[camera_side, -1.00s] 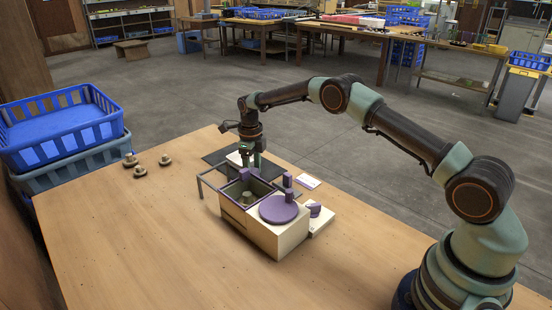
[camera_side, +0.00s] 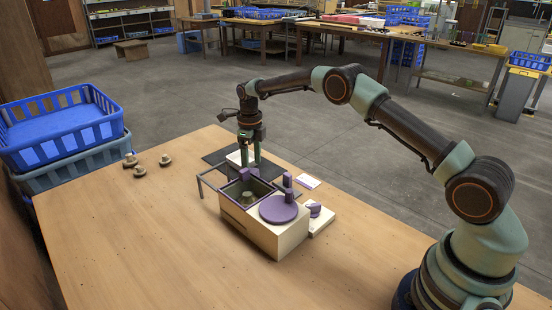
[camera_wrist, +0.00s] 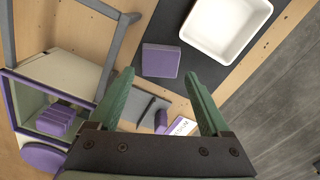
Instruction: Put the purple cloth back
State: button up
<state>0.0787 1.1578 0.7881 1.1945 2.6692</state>
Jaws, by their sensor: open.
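The purple cloth appears as a small folded purple square (camera_wrist: 161,60) on a dark mat (camera_wrist: 188,68), beside a white tray (camera_wrist: 228,24). In the wrist view it lies between and just beyond my open fingertips. My gripper (camera_wrist: 158,78) is empty. In the side view my gripper (camera_side: 251,162) points down near the tray, behind the purple-rimmed bin (camera_side: 268,186). From that side I cannot clearly tell the cloth from other purple parts by the bin.
A purple post (camera_side: 287,180) and a white label (camera_side: 308,182) are to the right. Several mushrooms (camera_side: 139,171) and blue crates (camera_side: 62,130) are at left. The front table is clear.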

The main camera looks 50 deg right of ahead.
jog(key=s+a+r+n+t, duration=0.1)
jog(key=s+r+n, duration=0.15)
jog(key=r, duration=0.55)
jog(key=s+r+n, duration=0.1)
jog(key=r+n, duration=0.3)
jog(key=r, duration=0.5)
jog(key=s+a+r+n+t, duration=0.2)
jog(key=s+r+n, duration=0.5)
jog(key=s+n, duration=0.15)
jog(key=s+a+f+n+t, duration=0.1)
jog(key=s+f+n+t, duration=0.1)
jog(key=s+n, duration=1.4)
jog(key=shift+s+a+f+t, duration=0.3)
jog(key=shift+s+f, duration=0.15)
jog(key=shift+f, duration=0.25)
